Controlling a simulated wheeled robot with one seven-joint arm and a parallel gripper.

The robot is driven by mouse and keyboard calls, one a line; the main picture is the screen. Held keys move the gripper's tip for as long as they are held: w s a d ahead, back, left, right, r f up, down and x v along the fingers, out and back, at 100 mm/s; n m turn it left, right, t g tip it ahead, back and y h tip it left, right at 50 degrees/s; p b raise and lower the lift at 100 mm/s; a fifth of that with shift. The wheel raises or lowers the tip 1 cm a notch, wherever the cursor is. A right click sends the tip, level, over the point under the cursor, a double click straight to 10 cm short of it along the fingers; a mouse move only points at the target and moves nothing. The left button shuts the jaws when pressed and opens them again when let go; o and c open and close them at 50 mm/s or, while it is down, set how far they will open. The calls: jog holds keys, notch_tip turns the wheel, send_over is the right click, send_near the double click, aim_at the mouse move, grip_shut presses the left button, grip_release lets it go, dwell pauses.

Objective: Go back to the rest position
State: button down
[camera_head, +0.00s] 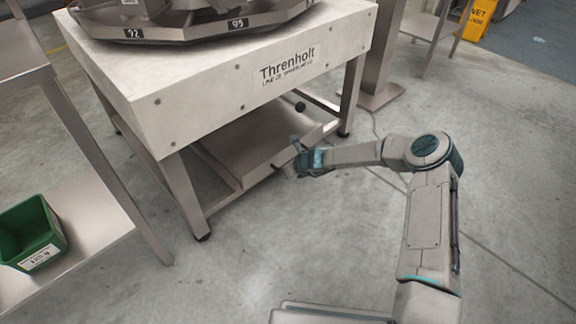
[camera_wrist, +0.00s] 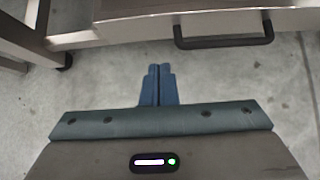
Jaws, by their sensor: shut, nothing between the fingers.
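My gripper (camera_head: 292,167) is at the end of my bent arm, in front of the weigher's lower shelf in the head view. In the wrist view my gripper (camera_wrist: 158,70) has its two blue fingers together, with nothing between them. The fingers point toward the shelf edge and its dark handle (camera_wrist: 224,42). They look apart from the handle, with grey floor showing around them.
The Threnholt weigher table (camera_head: 215,105) stands ahead, with a round numbered machine (camera_head: 190,25) on top. A green bin (camera_head: 32,235) sits on a low shelf at left. Floor at right is clear.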

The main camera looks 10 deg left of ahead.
jog(key=shift+s+d+r, duration=0.25)
jog(key=shift+d+r, duration=0.05)
jog(key=s+d+r+n+g+p, duration=0.15)
jog(key=s+r+n+p, duration=0.35)
jog(key=r, duration=0.8)
jog(key=s+d+r+n+h+p, duration=0.1)
jog(key=s+d+r+n+p, duration=0.1)
jog(key=r+n+p, duration=0.75)
jog(key=s+d+r+n+p, duration=0.2)
jog(key=s+r+p, duration=0.2)
jog(key=r, duration=1.2)
jog(key=s+d+r+n+h+p, duration=0.2)
jog(key=s+d+r+p, duration=0.4)
jog(key=s+r, duration=0.3)
jog(key=s+d+r+n+g+h+p, duration=0.1)
jog(key=s+d+r+n+p, duration=0.3)
jog(key=r, duration=0.9)
jog(key=s+d+r+n+h+p, duration=0.3)
jog(key=s+d+r+p, duration=0.7)
jog(key=s, duration=0.4)
jog(key=shift+v, duration=0.85)
jog(key=shift+s, duration=0.1)
